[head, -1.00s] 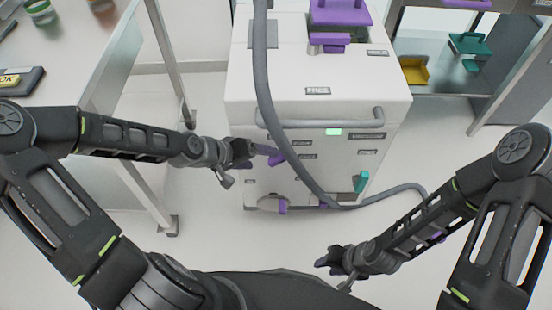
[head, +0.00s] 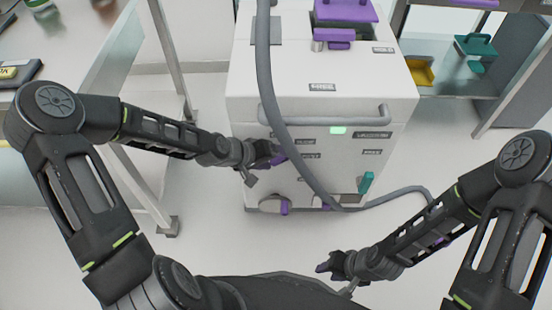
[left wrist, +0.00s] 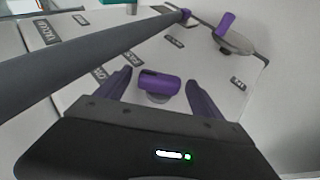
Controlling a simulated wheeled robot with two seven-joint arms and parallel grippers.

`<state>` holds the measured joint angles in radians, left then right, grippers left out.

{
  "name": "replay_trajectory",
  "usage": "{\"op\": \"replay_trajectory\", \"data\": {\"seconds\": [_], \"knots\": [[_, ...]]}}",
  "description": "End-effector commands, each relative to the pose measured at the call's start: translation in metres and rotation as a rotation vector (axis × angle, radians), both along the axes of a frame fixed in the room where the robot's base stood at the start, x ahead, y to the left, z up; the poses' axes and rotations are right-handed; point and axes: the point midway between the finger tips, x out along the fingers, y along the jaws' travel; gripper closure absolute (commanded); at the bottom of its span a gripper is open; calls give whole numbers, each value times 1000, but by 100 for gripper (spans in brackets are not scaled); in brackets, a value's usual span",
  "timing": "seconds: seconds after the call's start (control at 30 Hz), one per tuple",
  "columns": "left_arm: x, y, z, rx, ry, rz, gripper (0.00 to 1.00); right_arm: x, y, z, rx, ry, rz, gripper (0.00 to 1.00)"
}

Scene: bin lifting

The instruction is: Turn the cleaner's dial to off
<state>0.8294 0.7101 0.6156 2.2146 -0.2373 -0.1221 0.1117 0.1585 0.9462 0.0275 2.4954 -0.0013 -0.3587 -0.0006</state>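The white cleaner (head: 318,95) stands in front of me with its labelled front panel facing me. A purple knob (left wrist: 160,82) on a grey round stem, which looks like the dial, sits on this panel in the left wrist view. My left gripper (left wrist: 160,95) is open, with one purple finger on each side of the knob; I cannot tell if they touch it. In the head view the left gripper (head: 272,160) hides most of the knob. My right gripper (head: 325,267) is empty, low and away from the cleaner; its finger gap is unclear.
A grey hose (head: 268,85) runs down across the cleaner's front, near my left gripper. A grey handle bar (head: 350,116) crosses above. A grey disc with a purple handle (head: 284,207) and a teal lever (head: 366,182) sit lower. A table (head: 95,45) stands left.

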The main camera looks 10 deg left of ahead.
Motion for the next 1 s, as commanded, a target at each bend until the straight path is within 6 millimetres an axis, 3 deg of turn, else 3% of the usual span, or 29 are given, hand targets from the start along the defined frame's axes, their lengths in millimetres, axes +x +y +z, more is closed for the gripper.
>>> {"op": "replay_trajectory", "data": {"seconds": [0.7,1.0], "knots": [[0,0,0,0,1,-1,82,0,0,0,0,0,0,64],[-1,1,-1,-16,-2,1,84,0,0,0,0,0,0,64]]}}
